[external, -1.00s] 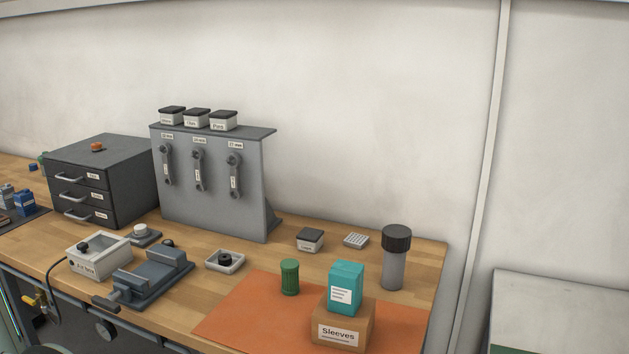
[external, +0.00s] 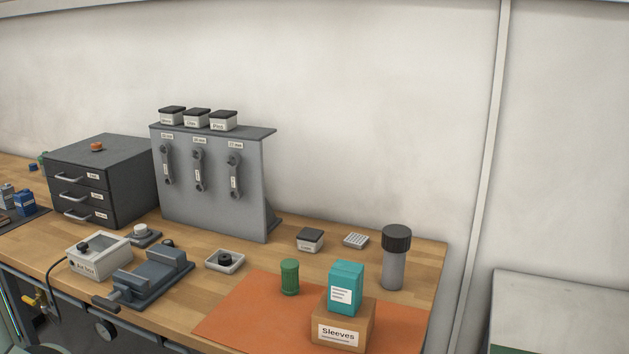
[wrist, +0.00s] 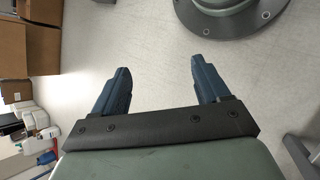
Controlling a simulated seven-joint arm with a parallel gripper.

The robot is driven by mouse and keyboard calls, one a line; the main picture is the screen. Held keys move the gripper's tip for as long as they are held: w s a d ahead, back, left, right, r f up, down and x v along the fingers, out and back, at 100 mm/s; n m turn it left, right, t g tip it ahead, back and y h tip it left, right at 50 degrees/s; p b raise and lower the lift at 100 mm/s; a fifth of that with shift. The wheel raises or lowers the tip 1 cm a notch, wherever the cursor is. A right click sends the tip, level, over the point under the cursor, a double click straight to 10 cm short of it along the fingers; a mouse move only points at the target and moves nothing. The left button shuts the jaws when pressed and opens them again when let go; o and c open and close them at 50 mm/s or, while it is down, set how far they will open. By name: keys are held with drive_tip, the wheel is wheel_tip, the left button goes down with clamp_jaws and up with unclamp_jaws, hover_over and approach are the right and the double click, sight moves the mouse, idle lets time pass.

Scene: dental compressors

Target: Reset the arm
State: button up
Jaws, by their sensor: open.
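My gripper (wrist: 160,82) shows in the wrist view with its two dark blue fingers spread wide apart. It is open and nothing is between the fingers. Below it in that view is a pale grey floor. The round dark green-grey base (wrist: 232,15) with bolt holes stands on the floor at the top right. In the external view, my gripper is out of the picture, away from the workbench (external: 200,293).
The bench holds a drawer cabinet (external: 120,165), a grey tool rack (external: 215,205), a vise (external: 150,280), a green ribbed cylinder (external: 289,277), a teal box (external: 345,288) on a Sleeves carton (external: 340,335), and a dark-capped cylinder (external: 395,265). Cardboard boxes (wrist: 28,48) stand left in the wrist view.

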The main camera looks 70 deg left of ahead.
drive_tip(key=s+a+f+n+y, duration=0.1)
drive_tip(key=s+a+f+n, duration=0.1)
drive_tip(key=a+f, duration=0.3)
drive_tip(key=s+a+f+n+t+y, duration=0.1)
drive_tip(key=s+a+f, duration=0.3)
drive_tip(key=a, duration=0.8)
drive_tip(key=shift+s+f+n, duration=0.35)
drive_tip(key=shift+s+n, duration=0.35)
drive_tip(key=shift+n, duration=0.1)
